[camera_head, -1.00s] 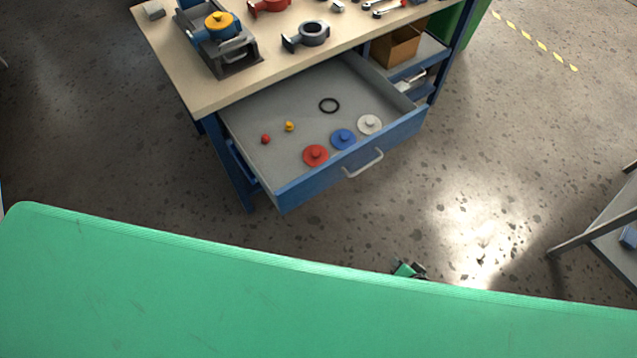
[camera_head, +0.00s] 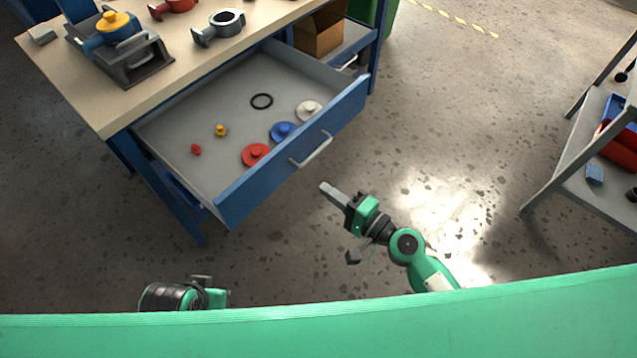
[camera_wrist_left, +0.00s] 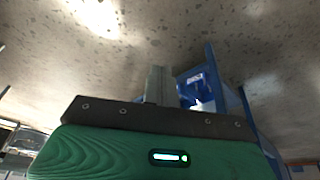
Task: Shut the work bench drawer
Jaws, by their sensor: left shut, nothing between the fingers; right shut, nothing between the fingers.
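The work bench (camera_head: 75,85) has a wooden top and blue legs. Its drawer (camera_head: 262,192) is pulled well out, with a blue front, a light bar handle (camera_head: 312,150) and a grey inside. My right gripper (camera_head: 325,188) is shut and empty, just in front of the drawer front and below the handle, apart from it. My left gripper (camera_wrist_left: 158,85) is shut and empty in the left wrist view, with a blue part of the bench beyond it. In the head view it is low at left, mostly hidden behind the green edge.
A grey cart (camera_head: 560,170) stands at right. The floor between is clear.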

